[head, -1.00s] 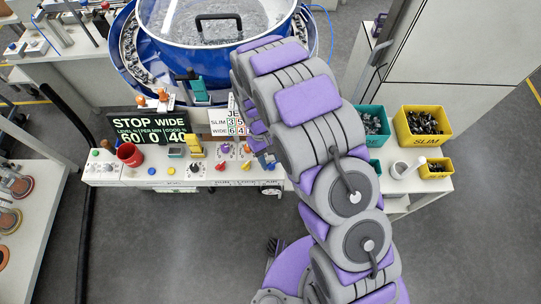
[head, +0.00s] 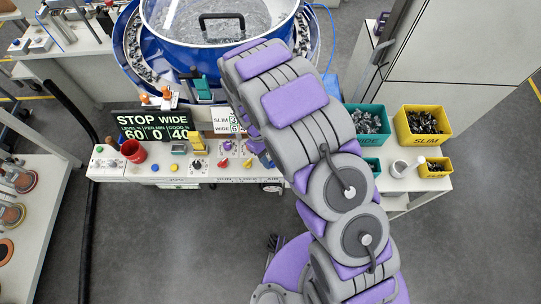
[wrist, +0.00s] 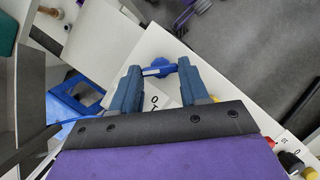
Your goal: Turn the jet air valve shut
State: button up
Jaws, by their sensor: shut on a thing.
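The jet air valve appears to be the small blue handle (wrist: 160,69) in the wrist view, at the edge of the white console. My gripper (wrist: 158,70) has its two blue-grey fingers on either side of this handle and is shut on it. A lighter stripe shows along the handle between the fingertips. In the head view my grey and purple arm covers the right part of the console, so the valve and fingertips cannot be made out there.
The white console (head: 110,171) carries a red cup (head: 133,151), several knobs and a STOP WIDE display (head: 152,125). The blue bowl feeder (head: 175,38) stands behind. Teal (head: 366,122) and yellow (head: 423,124) bins of parts stand to the right. The grey floor in front is clear.

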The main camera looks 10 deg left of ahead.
jog(key=o, duration=1.1)
jog(key=shift+c, duration=0.2)
jog(key=p+v, duration=0.1)
jog(key=v, duration=1.6)
jog(key=shift+r, duration=0.2)
jog(key=s+d+r+m+y+b, duration=0.1)
jog(key=s+d+r+m, duration=0.3)
jog(key=d, duration=0.6)
jog(key=s+d+r+m+y+b, duration=0.1)
jog(key=s+d+r+m, duration=0.1)
jog(key=d+r, duration=0.6)
jog(key=s+d+m+y+b, duration=0.1)
jog(key=s+d+m, duration=0.2)
jog(key=s, duration=0.6)
jog(key=s+d+m+y+b, duration=0.1)
jog(key=s+d+m+b, duration=0.1)
jog(key=s+d, duration=0.6)
jog(key=shift+s+d+f+m+t, duration=0.3)
jog(key=shift+s+f+m, duration=0.15)
jog(key=shift+s, duration=0.35)
